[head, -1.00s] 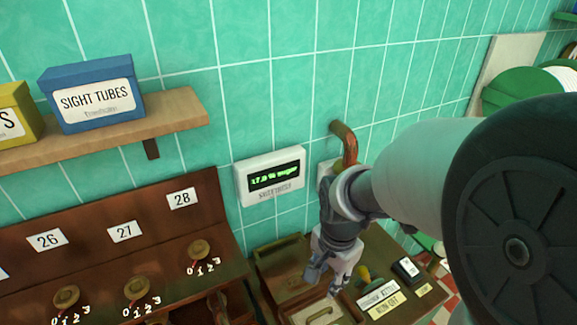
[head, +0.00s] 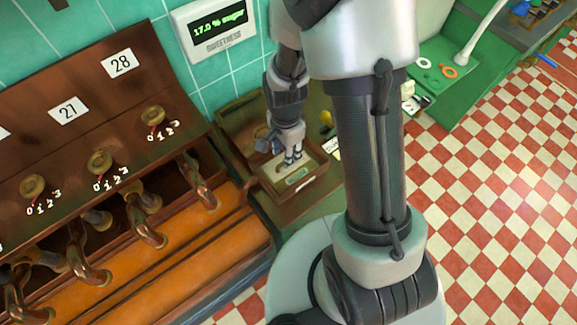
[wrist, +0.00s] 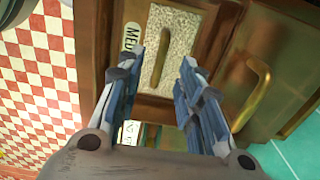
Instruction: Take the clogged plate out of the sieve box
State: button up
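A speckled pale plate (wrist: 185,28) with a brass bar handle (wrist: 165,58) lies in the brown sieve box (wrist: 100,20), next to a label starting "MED". My gripper (wrist: 158,62) is open, one finger on each side of the handle and apart from it. In the head view my gripper (head: 291,158) is low over the box (head: 296,199), hiding part of the plate (head: 270,172). I cannot tell from the plate's surface how clogged it is.
A second brass handle (wrist: 257,95) stands on the brown panel to the right in the wrist view. A sweetness display (head: 217,28) reads 17.0 % sugar on the tiled wall. A bench with taps (head: 149,232) stands at left. Checkered floor (head: 490,210) is clear at right.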

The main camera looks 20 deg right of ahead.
jog(key=f+b, duration=0.1)
jog(key=f, duration=0.1)
jog(key=f+b, duration=0.1)
jog(key=f, duration=0.2)
jog(key=shift+w+d+f, duration=0.1)
jog(key=shift+d+f, duration=0.1)
jog(key=shift+f, duration=0.1)
jog(key=shift+r, duration=0.1)
grip_shut()
dwell(0.6)
